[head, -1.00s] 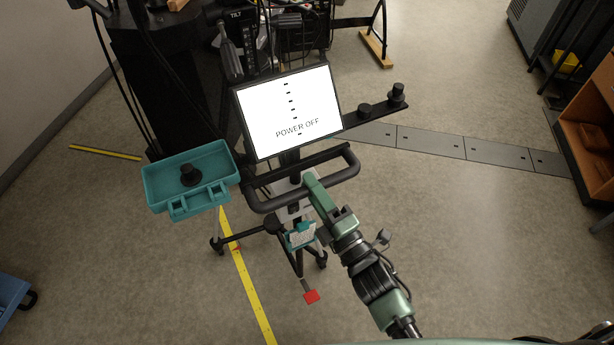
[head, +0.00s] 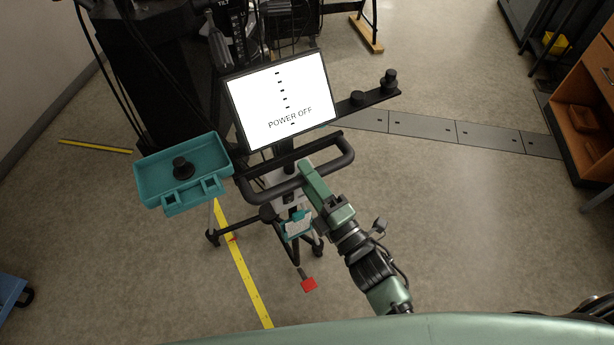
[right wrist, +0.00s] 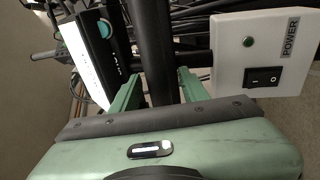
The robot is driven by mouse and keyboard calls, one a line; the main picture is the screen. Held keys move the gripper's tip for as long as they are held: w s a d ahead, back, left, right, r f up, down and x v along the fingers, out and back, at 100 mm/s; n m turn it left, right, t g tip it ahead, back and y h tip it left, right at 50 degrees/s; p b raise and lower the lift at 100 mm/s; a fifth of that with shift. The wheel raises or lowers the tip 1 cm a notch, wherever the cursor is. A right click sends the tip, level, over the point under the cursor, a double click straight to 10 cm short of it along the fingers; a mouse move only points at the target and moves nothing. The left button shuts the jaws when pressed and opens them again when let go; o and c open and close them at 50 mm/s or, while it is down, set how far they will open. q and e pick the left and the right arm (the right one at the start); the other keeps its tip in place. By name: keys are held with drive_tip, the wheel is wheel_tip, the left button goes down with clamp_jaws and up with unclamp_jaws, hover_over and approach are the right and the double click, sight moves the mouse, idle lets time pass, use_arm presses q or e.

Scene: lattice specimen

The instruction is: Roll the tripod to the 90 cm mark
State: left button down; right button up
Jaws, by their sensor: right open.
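The tripod stands upright on the floor, with dark legs ending in casters (head: 212,237) and a black looped handlebar (head: 345,165). A yellow tape (head: 250,285) runs on the floor beside and under its legs, with a small red mark (head: 233,239) near the left caster. Its numbers are too small to read. My right gripper (head: 306,170) is at the handlebar's near side. In the right wrist view, its green fingers (right wrist: 158,85) stand apart on either side of a black bar; I cannot tell whether they touch it. My left gripper is not in view.
The tripod carries a "POWER OFF" screen (head: 282,100), a teal tray (head: 150,185) and a side arm with knobs (head: 357,98). A red pedal (head: 309,285) sits low in front. A flat grey floor strip (head: 425,128) crosses behind. An orange cabinet (head: 590,120) stands right. Floor at right is clear.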

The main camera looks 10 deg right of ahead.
drive_tip(key=b+v, duration=0.1)
drive_tip(key=v, duration=0.6)
drive_tip(key=shift+s+b, duration=0.4)
drive_tip(key=shift+d+f, duration=0.15)
